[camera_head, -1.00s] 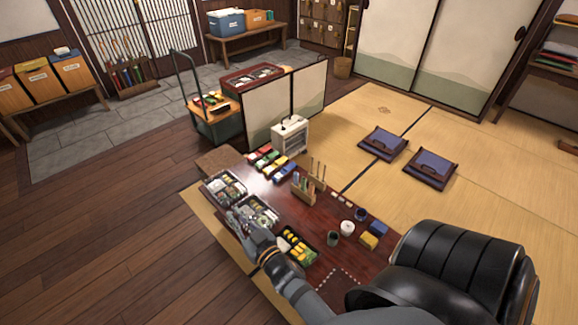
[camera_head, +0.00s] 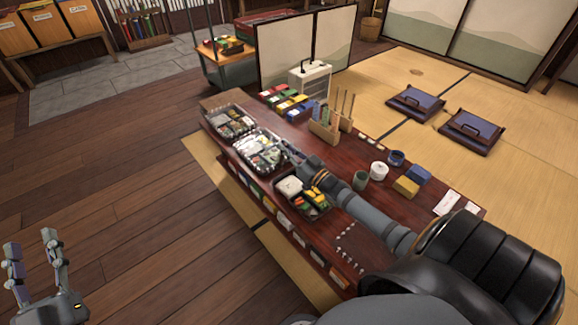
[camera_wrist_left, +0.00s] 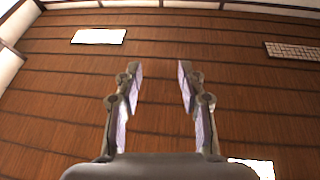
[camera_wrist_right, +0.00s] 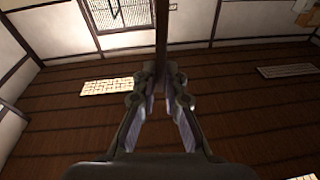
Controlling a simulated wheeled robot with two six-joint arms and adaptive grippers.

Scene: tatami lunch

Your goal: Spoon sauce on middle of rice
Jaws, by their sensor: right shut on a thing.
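Three clear-lidded or open-topped lunch boxes stand in a row on the table's left edge: a far box (camera_head: 230,121), a middle box (camera_head: 246,160) and a near box (camera_head: 322,208). A white patch, perhaps rice (camera_head: 290,185), shows in the near box. My right gripper (camera_head: 291,157) is just right of the middle box. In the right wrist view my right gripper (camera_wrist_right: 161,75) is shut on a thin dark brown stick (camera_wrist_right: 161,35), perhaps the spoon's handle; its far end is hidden. My left gripper (camera_head: 32,245) is open and empty over the floor. No sauce is clearly recognisable.
The dark table (camera_head: 385,205) carries a wooden holder with sticks (camera_head: 325,130), a green cup (camera_head: 360,181), a white cup (camera_head: 378,171), a blue cup (camera_head: 397,158) and small yellow and blue blocks. The wood floor at left is clear.

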